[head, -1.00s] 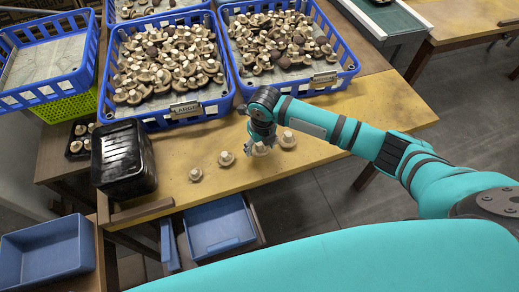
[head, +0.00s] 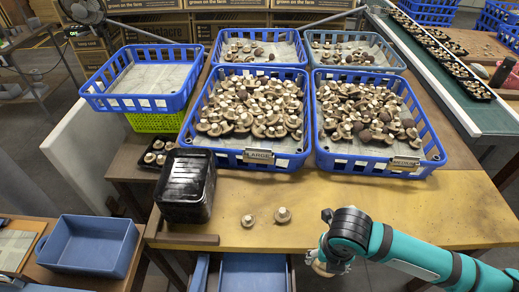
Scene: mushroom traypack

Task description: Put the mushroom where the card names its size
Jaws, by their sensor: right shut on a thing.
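My right gripper (head: 328,262) is shut on a mushroom (head: 319,268), held low at the table's front edge; the fingers hide part of it. Two more mushrooms stand on the yellow table, one (head: 248,220) left of another (head: 283,214). Behind them are two blue crates full of mushrooms. The left crate (head: 240,161) carries a card (head: 258,156) that reads LARGE. The right crate (head: 350,164) carries a card (head: 405,164) whose word I cannot read surely. My left gripper is not in view.
A black lidded box (head: 186,187) stands at the table's left. A black tray of mushrooms (head: 148,159) is beside it. An empty blue crate (head: 150,102) sits on a green one (head: 155,124). Two more blue crates stand behind the full ones. The table's right side (head: 460,205) is clear.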

